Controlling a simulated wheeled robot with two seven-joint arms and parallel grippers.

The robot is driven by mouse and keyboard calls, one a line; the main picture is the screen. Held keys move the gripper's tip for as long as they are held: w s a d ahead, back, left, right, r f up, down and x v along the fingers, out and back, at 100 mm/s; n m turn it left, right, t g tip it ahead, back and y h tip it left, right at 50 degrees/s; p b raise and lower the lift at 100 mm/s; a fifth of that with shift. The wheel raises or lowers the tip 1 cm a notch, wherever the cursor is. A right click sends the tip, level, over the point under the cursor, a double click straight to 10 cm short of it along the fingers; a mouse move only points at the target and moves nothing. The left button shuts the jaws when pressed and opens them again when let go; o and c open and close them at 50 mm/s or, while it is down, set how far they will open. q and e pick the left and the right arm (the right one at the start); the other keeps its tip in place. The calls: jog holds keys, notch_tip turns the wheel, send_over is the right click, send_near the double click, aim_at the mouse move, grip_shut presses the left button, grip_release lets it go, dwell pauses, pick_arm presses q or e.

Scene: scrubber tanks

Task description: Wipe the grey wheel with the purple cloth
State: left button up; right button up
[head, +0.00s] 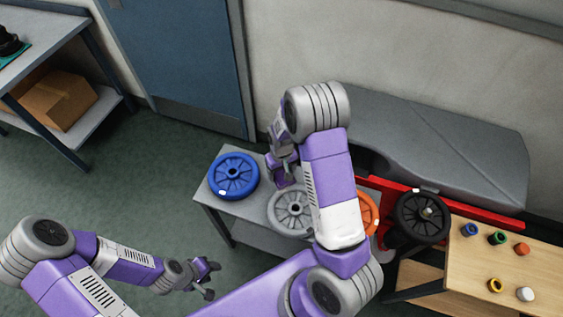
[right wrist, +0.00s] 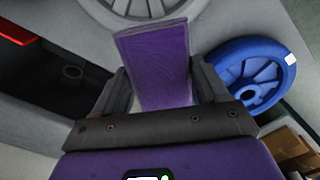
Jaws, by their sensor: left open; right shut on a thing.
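The grey wheel (head: 290,212) lies flat on a grey table, partly hidden by my right arm; part of its rim and spokes also shows at the top of the right wrist view (right wrist: 150,8). My right gripper (head: 284,168) is over the wheel's far side, shut on the purple cloth (right wrist: 156,62). The cloth stands out between the fingers, and its far end overlaps the wheel's rim in the right wrist view. I cannot tell whether it touches the wheel. My left gripper (head: 211,280) is open and empty, low in front of the table.
A blue wheel (head: 233,175) lies left of the grey one. An orange wheel (head: 368,210), partly hidden, is to the right, then a black wheel (head: 422,217). A wooden table (head: 470,265) with several small coloured caps is at the right. A grey machine cover (head: 440,145) stands behind.

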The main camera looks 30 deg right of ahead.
aim_at(282, 172)
jog(key=shift+r+p, duration=1.05)
jog(key=shift+r, duration=0.65)
